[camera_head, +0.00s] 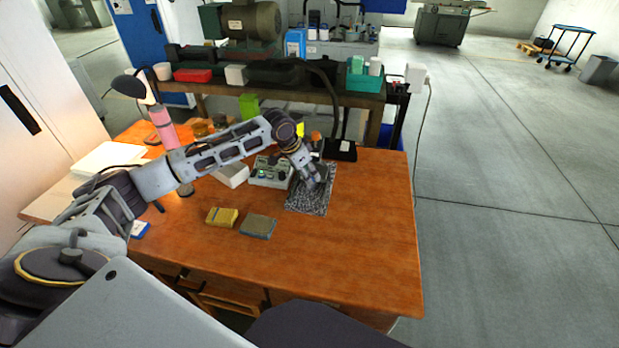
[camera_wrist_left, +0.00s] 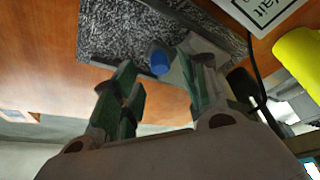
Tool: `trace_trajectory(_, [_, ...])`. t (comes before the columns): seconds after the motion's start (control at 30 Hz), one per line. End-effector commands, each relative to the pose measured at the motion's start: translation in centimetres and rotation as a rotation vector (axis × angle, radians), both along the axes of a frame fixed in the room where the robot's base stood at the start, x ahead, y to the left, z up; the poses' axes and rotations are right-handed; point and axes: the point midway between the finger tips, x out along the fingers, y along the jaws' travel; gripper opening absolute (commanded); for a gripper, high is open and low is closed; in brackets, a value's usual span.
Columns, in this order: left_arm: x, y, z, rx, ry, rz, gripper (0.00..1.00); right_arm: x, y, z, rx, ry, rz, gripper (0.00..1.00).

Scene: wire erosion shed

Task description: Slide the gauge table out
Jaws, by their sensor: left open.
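A speckled black-and-grey slab (camera_head: 308,203), the likeliest gauge table, lies on the wooden table near its right side. It fills the top of the left wrist view (camera_wrist_left: 120,38). My left gripper (camera_head: 316,182) is over the slab, pointing down. In the left wrist view its two green-grey fingers (camera_wrist_left: 160,75) stand apart. A blue-capped part (camera_wrist_left: 160,62) shows between the fingertips; I cannot tell whether they touch it. The gripper hides part of the slab. My right gripper is not in view.
A box with green-lit controls (camera_head: 270,172) stands left of the slab. Yellow (camera_head: 222,217) and grey-blue (camera_head: 258,226) blocks lie in front. A black box (camera_head: 340,150) is behind. The wooden table's (camera_head: 370,250) front right is clear.

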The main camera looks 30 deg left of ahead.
Motion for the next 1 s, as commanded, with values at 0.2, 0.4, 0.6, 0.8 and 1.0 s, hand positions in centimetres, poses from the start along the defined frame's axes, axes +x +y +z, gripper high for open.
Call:
trace_trajectory(0.2, [0.7, -0.4, -1.8, 0.0, 0.0, 0.001, 0.43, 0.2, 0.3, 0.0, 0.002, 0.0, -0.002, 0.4])
trace_trajectory(0.4, [0.8, -0.5, -2.3, -0.001, -0.001, 0.0, 0.43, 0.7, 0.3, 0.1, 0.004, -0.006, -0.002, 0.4])
trace_trajectory(0.6, [0.8, -0.5, -2.3, -0.001, -0.001, 0.0, 0.43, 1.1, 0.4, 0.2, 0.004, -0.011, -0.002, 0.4])
trace_trajectory(0.8, [0.8, -0.5, -2.3, 0.0, 0.0, 0.0, 0.22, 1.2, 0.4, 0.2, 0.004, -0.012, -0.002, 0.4])
trace_trajectory(1.0, [0.8, -0.5, -2.3, 0.0, 0.0, 0.0, 0.0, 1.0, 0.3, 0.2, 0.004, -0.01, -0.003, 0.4])
